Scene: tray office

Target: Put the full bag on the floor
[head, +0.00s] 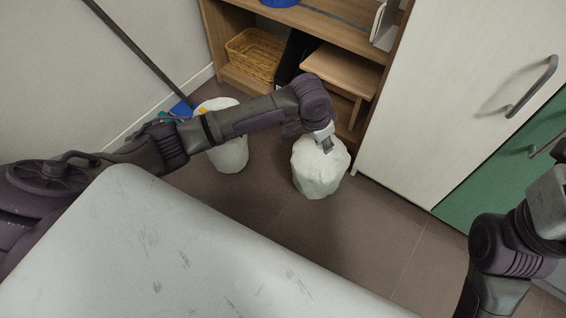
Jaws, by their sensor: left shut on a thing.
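The full bag (318,172) is white, rounded and lumpy, in the middle of the head view, in front of the wooden shelf. My left gripper (325,141) is shut on the top of the bag, pointing down from above. The bag hangs or rests close to the brown floor (270,205); I cannot tell whether its underside touches it. Of my right arm only links show at the right edge; its gripper is not in view.
A white bin (231,154) stands left of the bag, partly behind my left arm. A wooden shelf (345,34) holds a wicker basket (254,54). A white cabinet (455,80) with a green drawer (500,172) stands right. Floor between bag and cabinet is clear.

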